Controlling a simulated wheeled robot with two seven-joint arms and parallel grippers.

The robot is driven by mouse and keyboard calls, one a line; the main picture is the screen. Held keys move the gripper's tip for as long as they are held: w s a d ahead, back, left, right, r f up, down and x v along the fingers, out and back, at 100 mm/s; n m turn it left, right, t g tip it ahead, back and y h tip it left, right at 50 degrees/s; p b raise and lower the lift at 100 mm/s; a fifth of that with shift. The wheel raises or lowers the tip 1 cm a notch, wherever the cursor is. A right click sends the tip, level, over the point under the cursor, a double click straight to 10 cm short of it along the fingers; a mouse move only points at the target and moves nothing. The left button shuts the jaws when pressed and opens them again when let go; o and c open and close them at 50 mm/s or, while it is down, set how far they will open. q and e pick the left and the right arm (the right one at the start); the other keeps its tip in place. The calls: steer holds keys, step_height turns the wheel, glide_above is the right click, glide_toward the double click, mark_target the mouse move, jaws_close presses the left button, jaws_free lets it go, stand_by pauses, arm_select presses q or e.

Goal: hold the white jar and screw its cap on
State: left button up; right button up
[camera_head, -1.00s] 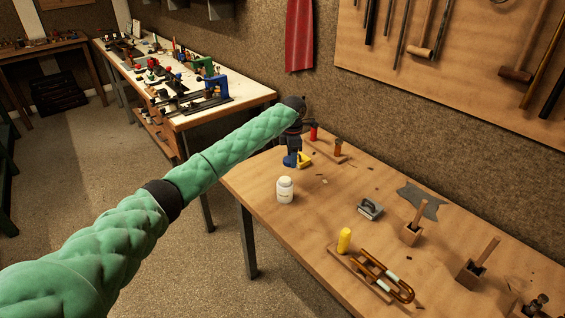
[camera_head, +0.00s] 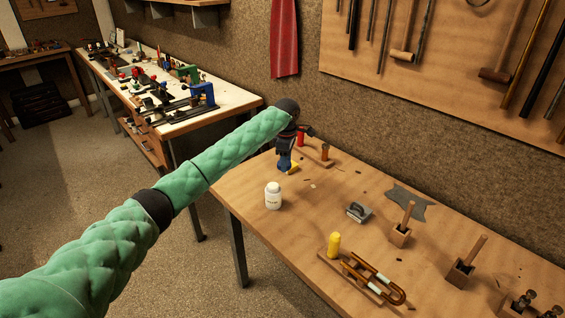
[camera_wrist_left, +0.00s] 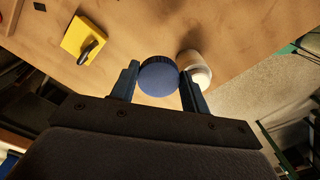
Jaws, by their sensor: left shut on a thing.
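The white jar (camera_head: 273,197) stands upright on the near left part of the wooden bench. It also shows in the left wrist view (camera_wrist_left: 197,72), just beyond the right finger. My left gripper (camera_head: 285,164) is behind the jar and a little to its right in the head view. It is shut on a round blue cap (camera_wrist_left: 158,77), whose flat face shows between the two fingers in the left wrist view. The cap is apart from the jar in the head view. My right gripper is not in view.
A yellow block (camera_wrist_left: 83,38) with a dark part lies beside the gripper. A grey metal block (camera_head: 359,212), a yellow cylinder (camera_head: 334,244) and a brass slide piece (camera_head: 375,278) lie on the bench (camera_head: 310,215). Bare wood surrounds the jar.

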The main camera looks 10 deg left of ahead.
arm_select(q)
steer(key=s+d+r+m, duration=0.2)
steer(key=s+m, duration=0.4)
steer(key=m, duration=0.1)
steer(key=s+d+r+m, duration=0.2)
steer(key=s+r+m, duration=0.1)
steer(key=s+m, duration=0.3)
steer(key=s+a+f+m, duration=0.2)
steer(key=s+a+f, duration=0.3)
steer(key=s, duration=0.5)
steer(key=s+a+f+m, duration=0.2)
steer(key=s+a+f, duration=0.3)
steer(key=s, duration=0.5)
steer(key=shift+a+f, duration=0.25)
steer(key=shift+f, duration=0.1)
